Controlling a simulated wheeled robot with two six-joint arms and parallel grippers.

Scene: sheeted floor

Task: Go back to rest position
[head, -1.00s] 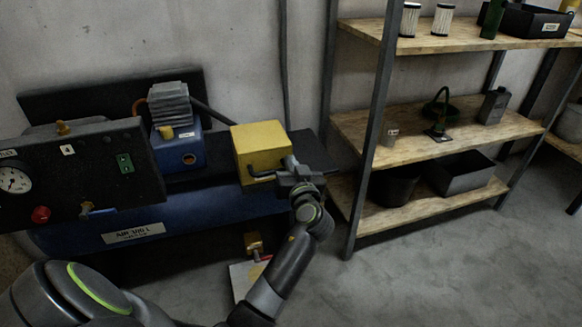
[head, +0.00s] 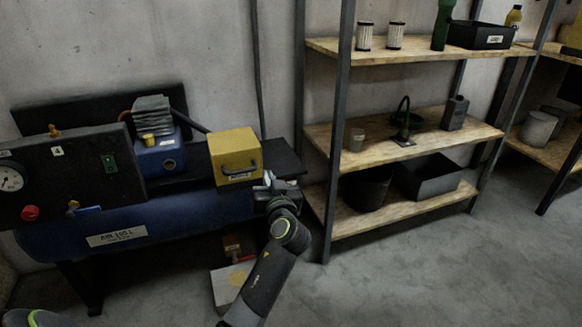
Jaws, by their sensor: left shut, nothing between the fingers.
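My left gripper (head: 270,183) is shut and empty. It is just below and to the right of the yellow box (head: 234,155) with a dark handle, apart from the handle as far as I can see. The yellow box sits on the right end of the blue air compressor (head: 190,208). My left arm reaches up from the bottom of the head view. My right gripper is not in the head view.
A control panel with a gauge (head: 11,179) is at the left. A shelf unit (head: 405,144) with wooden boards stands at the right, its dark post close to my gripper. A box (head: 229,285) lies on the floor under the compressor. The floor (head: 400,275) at right is clear.

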